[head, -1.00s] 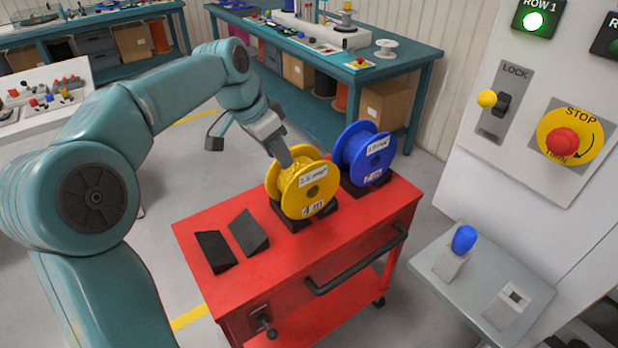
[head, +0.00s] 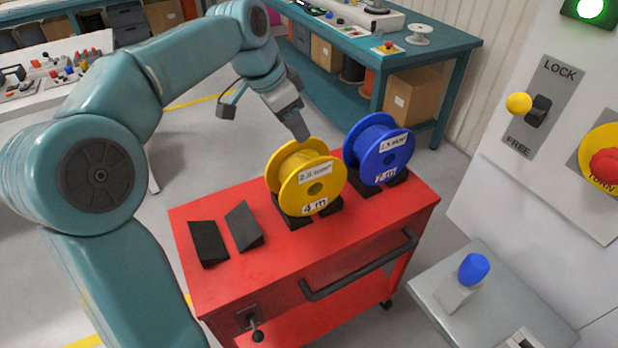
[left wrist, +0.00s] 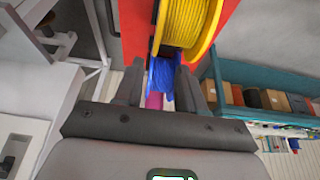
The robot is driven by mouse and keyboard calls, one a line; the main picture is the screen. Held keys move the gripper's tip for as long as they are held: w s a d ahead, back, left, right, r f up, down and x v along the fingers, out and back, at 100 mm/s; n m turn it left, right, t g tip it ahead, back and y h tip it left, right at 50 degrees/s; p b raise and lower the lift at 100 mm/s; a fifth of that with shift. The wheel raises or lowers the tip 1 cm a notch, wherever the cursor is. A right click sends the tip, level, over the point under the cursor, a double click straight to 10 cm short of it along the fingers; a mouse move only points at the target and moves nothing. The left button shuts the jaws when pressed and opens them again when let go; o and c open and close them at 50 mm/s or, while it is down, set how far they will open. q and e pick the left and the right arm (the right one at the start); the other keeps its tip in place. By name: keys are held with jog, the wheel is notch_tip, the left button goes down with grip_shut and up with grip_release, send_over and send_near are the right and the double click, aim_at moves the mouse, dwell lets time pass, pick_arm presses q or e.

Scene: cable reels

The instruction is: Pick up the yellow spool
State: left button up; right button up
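The yellow spool (head: 311,185) sits upright in a black cradle on the red cart (head: 279,272), with a white label and "4 m" on its face. My left gripper (head: 301,134) is just above and behind its top rim. In the left wrist view, the open fingers (left wrist: 158,88) are apart with nothing held between them. The yellow spool (left wrist: 187,20) shows beyond them at the top. The blue spool (head: 379,155) stands to the right of the yellow one, and in the left wrist view (left wrist: 161,78) it appears in the gap between the fingers. My right gripper is not in view.
Two empty black wedge blocks (head: 244,226) lie on the cart's left part. A grey panel with a yellow-knobbed lock lever (head: 520,103) and a red stop button (head: 606,165) stands at right. A blue-topped box (head: 473,269) is on the grey shelf. A teal bench (head: 440,42) is behind.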

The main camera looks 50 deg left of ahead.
aim_at(314, 159)
pick_arm(q)
jog(key=x, duration=0.4)
jog(key=shift+s+f, duration=0.2)
jog(key=shift+f, duration=0.1)
jog(key=x, duration=0.3)
jog(key=b+x, duration=0.1)
jog(key=x, duration=0.2)
jog(key=shift+w+d+r, duration=0.1)
jog(key=shift+w+d, duration=0.1)
jog(key=shift+d, duration=0.05)
jog(key=shift+s+r, duration=0.1)
jog(key=shift+c, duration=0.6)
grip_shut()
jog(key=shift+r, duration=0.1)
